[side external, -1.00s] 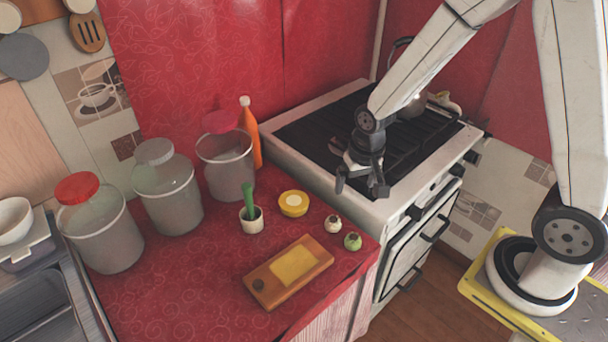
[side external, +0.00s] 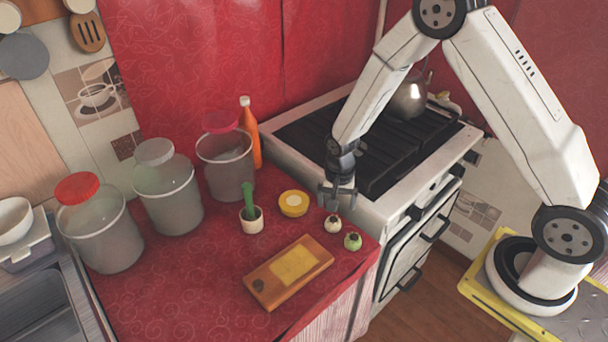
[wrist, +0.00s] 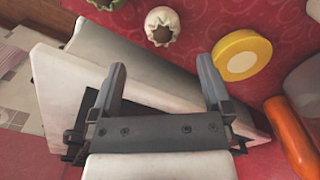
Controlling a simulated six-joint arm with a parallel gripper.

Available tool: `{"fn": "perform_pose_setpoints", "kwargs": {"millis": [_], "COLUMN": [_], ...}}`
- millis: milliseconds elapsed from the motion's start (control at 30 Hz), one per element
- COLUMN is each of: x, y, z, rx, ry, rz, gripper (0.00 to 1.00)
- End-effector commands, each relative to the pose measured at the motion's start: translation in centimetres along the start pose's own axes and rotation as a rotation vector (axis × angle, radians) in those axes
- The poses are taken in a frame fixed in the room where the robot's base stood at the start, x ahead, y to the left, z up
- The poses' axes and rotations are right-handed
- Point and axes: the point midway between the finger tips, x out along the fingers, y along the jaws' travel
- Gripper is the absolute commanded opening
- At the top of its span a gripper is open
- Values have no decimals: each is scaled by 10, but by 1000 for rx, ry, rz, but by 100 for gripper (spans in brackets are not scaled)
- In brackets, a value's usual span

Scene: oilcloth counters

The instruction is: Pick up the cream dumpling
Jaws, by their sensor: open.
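The cream dumpling (side external: 332,225) sits on the red counter near the edge by the stove. It is small and round with a dark top opening, and it also shows in the wrist view (wrist: 161,25), at the top middle. My gripper (side external: 338,203) is open and empty, just above and behind the dumpling in the side view. In the wrist view my gripper (wrist: 161,66) has its fingers apart, and the dumpling lies beyond their tips, roughly centred between them. Nothing is hidden on the dumpling's near side.
A green dumpling (side external: 352,241) stands close beside the cream one. A yellow round container (side external: 293,203), a cup with a green handle (side external: 251,222) and a wooden board (side external: 288,273) are nearby. The white stove (side external: 358,218) borders the counter. Jars and an orange bottle (side external: 250,132) stand farther left.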

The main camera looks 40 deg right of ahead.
Motion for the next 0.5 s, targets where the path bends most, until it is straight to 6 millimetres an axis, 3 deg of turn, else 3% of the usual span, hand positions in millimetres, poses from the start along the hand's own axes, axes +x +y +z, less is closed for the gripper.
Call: {"fn": "perform_pose_setpoints", "kwargs": {"millis": [233,500], "x": [18,22], "y": [0,0], "z": [0,0], "rx": [-1,-2], "ry": [-1,0], "rz": [1,0], "gripper": [100,100]}}
